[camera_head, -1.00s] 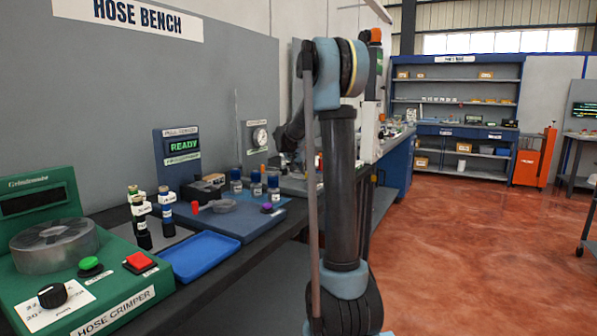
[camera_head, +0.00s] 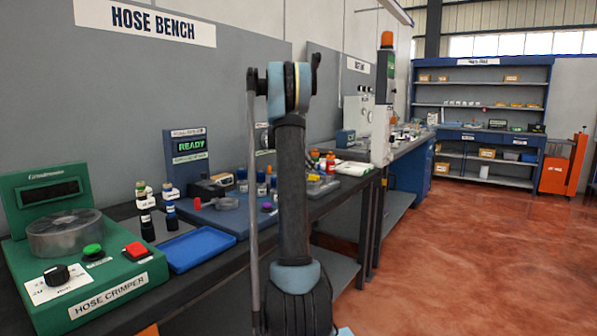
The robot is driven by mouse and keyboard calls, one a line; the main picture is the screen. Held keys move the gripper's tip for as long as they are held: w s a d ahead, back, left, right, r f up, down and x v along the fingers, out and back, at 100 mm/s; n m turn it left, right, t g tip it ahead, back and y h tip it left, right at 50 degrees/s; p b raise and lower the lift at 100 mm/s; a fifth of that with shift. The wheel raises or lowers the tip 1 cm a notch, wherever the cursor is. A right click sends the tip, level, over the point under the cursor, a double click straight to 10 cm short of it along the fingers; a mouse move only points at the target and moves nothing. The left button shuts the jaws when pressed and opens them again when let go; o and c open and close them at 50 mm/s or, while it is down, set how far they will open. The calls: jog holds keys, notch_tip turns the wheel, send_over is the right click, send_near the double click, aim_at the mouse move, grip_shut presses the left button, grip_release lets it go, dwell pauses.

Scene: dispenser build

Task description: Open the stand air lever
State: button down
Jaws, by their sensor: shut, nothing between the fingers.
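I cannot make out the stand air lever in the head view. A panel with a gauge (camera_head: 264,138) stands at the back of the hose bench, mostly hidden behind my raised arm. Farther along, a light panel with small round dials (camera_head: 364,101) stands on another bench. No lever can be told apart on either panel at this size. My arm stands upright in the middle of the picture, in front of the benches. My gripper does not show; it is out of sight beyond the arm.
The green hose crimper (camera_head: 75,250) stands at the near left, beside a blue tray (camera_head: 200,249). Bottles and small parts crowd the bench behind. A column with an orange light (camera_head: 386,100) rises at the bench end. The red floor (camera_head: 450,260) to the right is clear.

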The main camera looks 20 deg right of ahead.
jog(key=shift+w+d, duration=0.3)
jog(key=shift+w, duration=0.05)
jog(key=shift+d, duration=0.15)
dwell(0.6)
jog(key=shift+s+a, duration=0.25)
jog(key=shift+s, duration=0.5)
jog(key=shift+a, duration=0.2)
jog(key=a, duration=0.4)
jog(key=w+v, duration=0.2)
jog(key=v, duration=0.7)
jog(key=shift+s+a+r, duration=0.3)
jog(key=shift+s, duration=0.1)
